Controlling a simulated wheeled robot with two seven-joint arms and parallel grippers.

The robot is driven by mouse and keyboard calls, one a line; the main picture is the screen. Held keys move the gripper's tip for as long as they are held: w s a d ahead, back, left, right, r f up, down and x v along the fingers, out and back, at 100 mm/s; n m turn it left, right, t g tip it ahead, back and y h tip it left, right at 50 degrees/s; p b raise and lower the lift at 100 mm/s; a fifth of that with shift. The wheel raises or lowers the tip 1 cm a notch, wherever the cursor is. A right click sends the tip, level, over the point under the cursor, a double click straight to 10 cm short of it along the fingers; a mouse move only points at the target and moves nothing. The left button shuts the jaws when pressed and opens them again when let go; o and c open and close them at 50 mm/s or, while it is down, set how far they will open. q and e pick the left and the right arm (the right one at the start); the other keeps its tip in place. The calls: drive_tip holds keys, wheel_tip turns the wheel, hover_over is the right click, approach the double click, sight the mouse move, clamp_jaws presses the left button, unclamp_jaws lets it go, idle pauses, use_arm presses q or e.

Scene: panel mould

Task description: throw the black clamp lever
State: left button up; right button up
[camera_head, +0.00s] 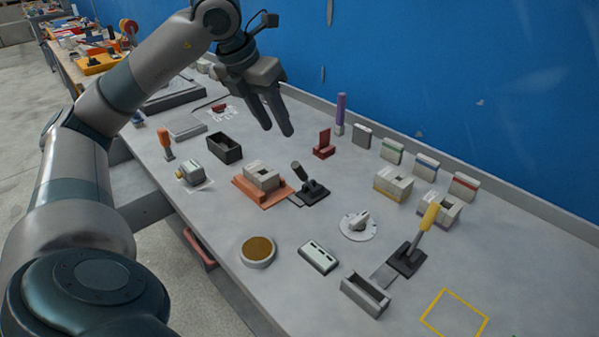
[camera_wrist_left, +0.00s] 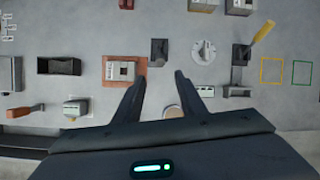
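The black clamp lever (camera_head: 311,186) stands on the bench beside an orange plate (camera_head: 250,193) that carries a pale grey block (camera_head: 262,176). Its dark handle tilts up from a black base, leaning toward the upper left in the head view. In the left wrist view the lever (camera_wrist_left: 158,50) lies ahead of the fingertips, roughly between their lines. My left gripper (camera_head: 279,131) is open and empty, held above the bench and apart from the lever. Its two spread fingers also show in the left wrist view (camera_wrist_left: 159,78). My right gripper is not in view.
A yellow-handled lever (camera_head: 408,259) stands further right. A white dial (camera_head: 358,225), a black bin (camera_head: 224,148), a round brown-topped pot (camera_head: 258,251) and a red bracket (camera_head: 323,145) stand around the clamp. A blue wall (camera_head: 430,80) rises behind the bench.

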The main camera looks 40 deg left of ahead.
sight(299, 170)
use_arm(q)
drive_tip(key=shift+w+f, duration=0.1)
drive_tip(key=shift+f, duration=0.05)
